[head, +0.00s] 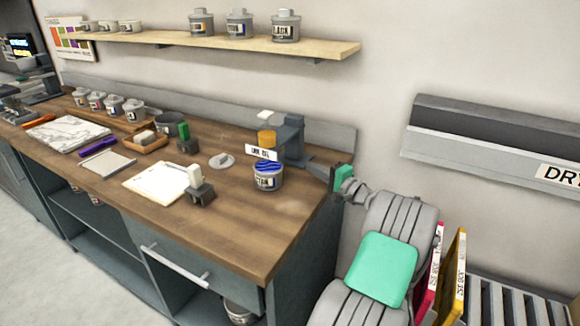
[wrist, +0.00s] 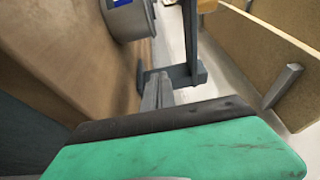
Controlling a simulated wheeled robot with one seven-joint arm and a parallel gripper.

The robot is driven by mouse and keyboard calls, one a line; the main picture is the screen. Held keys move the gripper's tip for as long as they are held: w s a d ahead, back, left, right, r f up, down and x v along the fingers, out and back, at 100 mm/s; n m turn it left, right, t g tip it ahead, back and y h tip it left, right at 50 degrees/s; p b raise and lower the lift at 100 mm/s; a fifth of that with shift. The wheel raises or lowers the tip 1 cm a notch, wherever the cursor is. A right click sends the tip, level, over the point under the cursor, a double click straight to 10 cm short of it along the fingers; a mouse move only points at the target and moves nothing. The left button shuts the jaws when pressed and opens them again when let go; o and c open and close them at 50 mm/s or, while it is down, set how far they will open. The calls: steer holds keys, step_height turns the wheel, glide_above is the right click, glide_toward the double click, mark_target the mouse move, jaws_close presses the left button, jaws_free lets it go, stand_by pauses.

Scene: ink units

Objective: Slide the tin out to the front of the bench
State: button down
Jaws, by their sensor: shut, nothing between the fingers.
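The tin (head: 268,177) is a grey, open pot with blue ink at its top and a label reading CYAN. It stands upright on the wooden bench (head: 235,235), near its right end, just in front of a grey stand (head: 292,140). In the wrist view the tin (wrist: 128,22) shows in part at the top, cut off by the frame edge. My gripper (head: 314,167) is at the right end of the bench, to the right of the tin and apart from it. In the wrist view its grey fingers (wrist: 157,92) are together and empty, close to the stand's base (wrist: 185,75).
The stand carries an orange part (head: 267,137) and a small sign (head: 263,152) above the tin. A lid (head: 221,160) lies to the left. A paper pad (head: 158,183) and a grey block (head: 201,192) are farther left. The bench in front of the tin is clear.

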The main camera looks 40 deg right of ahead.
steer(key=w, duration=0.6)
steer(key=w+p, duration=0.1)
steer(key=w, duration=0.2)
steer(key=shift+a+r, duration=0.15)
steer(key=shift+a, duration=0.2)
steer(key=a, duration=0.3)
steer(key=shift+s+r+p, duration=0.1)
steer(key=shift+s+p, duration=0.25)
steer(key=shift+s+a, duration=0.1)
steer(key=shift+a, duration=0.2)
steer(key=shift+f, duration=0.2)
